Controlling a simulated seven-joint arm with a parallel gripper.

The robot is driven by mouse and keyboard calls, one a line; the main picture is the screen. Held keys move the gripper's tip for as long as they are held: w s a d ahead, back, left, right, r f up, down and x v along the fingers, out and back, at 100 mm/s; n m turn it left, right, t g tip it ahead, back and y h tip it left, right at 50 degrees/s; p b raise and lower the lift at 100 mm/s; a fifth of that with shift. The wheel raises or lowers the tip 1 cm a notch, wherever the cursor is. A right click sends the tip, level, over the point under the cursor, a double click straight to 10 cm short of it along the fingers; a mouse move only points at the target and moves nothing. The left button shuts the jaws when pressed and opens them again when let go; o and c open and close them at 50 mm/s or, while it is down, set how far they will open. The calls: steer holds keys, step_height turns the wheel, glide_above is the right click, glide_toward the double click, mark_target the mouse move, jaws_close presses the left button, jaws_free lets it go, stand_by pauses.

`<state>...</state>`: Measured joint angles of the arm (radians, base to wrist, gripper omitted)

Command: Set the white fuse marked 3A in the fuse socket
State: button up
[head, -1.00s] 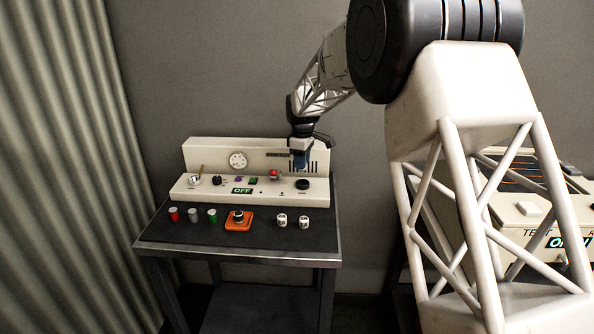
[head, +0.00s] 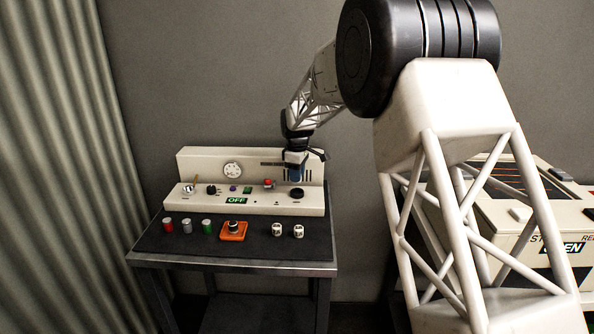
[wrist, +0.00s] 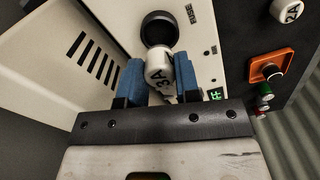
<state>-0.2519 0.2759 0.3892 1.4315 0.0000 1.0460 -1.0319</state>
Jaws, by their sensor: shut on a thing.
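The white fuse marked 3A (wrist: 158,72) is between the blue fingertips of my gripper (wrist: 158,80) in the wrist view. My gripper is shut on it. The fuse socket is a round black ring (wrist: 159,28) beside the word FUSE; the fuse's far end overlaps its near rim in that view. I cannot tell whether they touch. In the head view my gripper (head: 296,177) is just above the socket (head: 297,193), at the right end of the brewer's sloped front panel. The held fuse is not distinguishable there.
Two white fuses (head: 277,230) (head: 299,231) stand on the dark bench top (head: 255,252); one, marked 2A (wrist: 288,10), shows in the wrist view. An orange base with a knob (head: 233,236) and several coloured cylinders (head: 187,226) stand left of them. The brewer's slotted back panel (head: 250,170) rises behind.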

steer(key=shift+f, duration=1.15)
steer(key=shift+f, duration=1.2)
stand_by(2.7)
steer(key=o, duration=1.4)
steer(key=shift+r, duration=4.1)
steer(key=shift+d, duration=0.1)
